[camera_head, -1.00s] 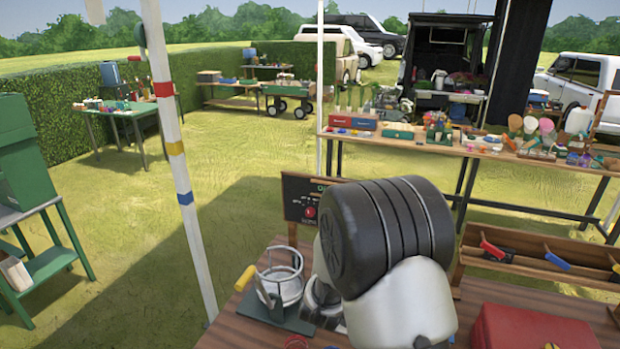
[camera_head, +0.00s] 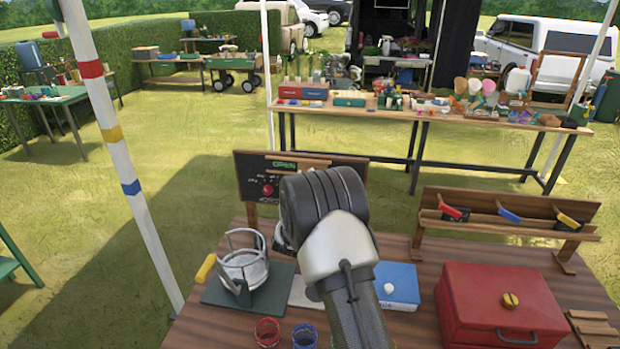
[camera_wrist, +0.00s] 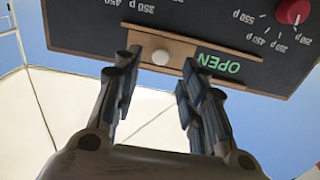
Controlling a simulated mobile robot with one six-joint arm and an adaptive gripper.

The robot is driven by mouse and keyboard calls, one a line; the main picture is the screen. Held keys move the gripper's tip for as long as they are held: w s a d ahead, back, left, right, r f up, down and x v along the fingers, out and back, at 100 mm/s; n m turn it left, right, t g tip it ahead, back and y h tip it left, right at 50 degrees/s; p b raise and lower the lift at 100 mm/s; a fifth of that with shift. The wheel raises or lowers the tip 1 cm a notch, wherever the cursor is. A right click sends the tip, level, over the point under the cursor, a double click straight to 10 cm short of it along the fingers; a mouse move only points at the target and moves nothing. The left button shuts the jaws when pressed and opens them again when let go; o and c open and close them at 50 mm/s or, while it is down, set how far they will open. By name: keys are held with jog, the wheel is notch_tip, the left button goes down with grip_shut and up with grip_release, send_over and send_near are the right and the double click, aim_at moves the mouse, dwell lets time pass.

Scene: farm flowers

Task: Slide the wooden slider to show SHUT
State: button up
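A dark board (camera_head: 246,180) stands upright at the back of the table in the head view. It shows the green word OPEN near its top. In the wrist view the board (camera_wrist: 80,30) appears upside down. A wooden slider (camera_wrist: 150,42) with a round pale knob (camera_wrist: 160,57) sits beside the green OPEN. My gripper (camera_wrist: 162,64) is open, with one finger on either side of the knob. I cannot tell whether a finger touches the knob or slider. In the head view my arm hides the gripper and part of the board.
A red dial (camera_head: 268,190) is on the board. A metal ring device with a yellow handle (camera_head: 205,268) is at left. A blue box (camera_head: 402,285), a red case (camera_head: 490,310) and a wooden rack (camera_head: 510,222) stand to the right. Two small cups (camera_head: 267,332) are in front.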

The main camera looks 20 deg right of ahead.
jog(key=shift+x, duration=2.2)
grip_shut()
